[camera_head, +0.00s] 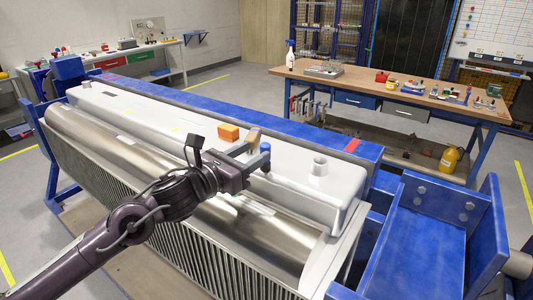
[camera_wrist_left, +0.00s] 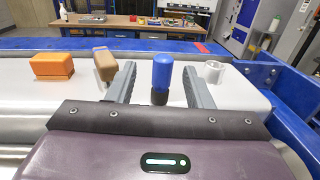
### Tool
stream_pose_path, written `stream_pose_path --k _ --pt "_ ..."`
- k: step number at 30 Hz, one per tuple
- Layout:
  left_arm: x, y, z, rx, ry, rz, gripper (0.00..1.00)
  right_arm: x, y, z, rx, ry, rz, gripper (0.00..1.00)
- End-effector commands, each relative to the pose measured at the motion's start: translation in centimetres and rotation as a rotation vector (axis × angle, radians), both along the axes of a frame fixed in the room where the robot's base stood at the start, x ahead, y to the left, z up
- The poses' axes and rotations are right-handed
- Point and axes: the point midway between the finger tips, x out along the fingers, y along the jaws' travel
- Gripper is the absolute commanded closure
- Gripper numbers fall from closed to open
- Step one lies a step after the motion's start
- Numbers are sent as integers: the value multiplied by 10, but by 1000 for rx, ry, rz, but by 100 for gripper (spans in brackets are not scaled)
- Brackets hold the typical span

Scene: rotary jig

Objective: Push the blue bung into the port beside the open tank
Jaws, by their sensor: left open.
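The blue bung (camera_head: 265,149) stands upright on the white top of the long tank (camera_head: 335,190), with a dark lower part. In the left wrist view the bung (camera_wrist_left: 162,72) shows between the two fingers, nearer the right one. My left gripper (camera_head: 253,157) is open around it; the fingers also show in the wrist view (camera_wrist_left: 160,88). A short white hollow cylinder, which looks like the port (camera_head: 319,165), stands to the right of the bung; it also shows in the wrist view (camera_wrist_left: 213,72). My right gripper is not in view.
An orange block (camera_head: 229,132) and a tan-topped piece (camera_wrist_left: 104,64) stand on the top left of the bung. Blue frame beams (camera_head: 430,225) border the tank at the right. A wooden workbench (camera_head: 450,100) with tools stands behind. The top between bung and port looks clear.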

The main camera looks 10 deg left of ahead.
Motion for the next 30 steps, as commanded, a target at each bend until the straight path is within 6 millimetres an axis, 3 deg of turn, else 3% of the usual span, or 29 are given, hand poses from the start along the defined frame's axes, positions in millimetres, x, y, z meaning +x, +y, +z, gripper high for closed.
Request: stream_pose_path --k 6,12,19,30 --pt "23 -19 5 -7 2 -1 53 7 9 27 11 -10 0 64" --pt "40 -26 0 -2 1 0 53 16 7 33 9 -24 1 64" --pt "41 -27 -1 -1 0 0 53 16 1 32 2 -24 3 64" --pt "41 -27 -1 -1 0 0 100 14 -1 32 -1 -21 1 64"
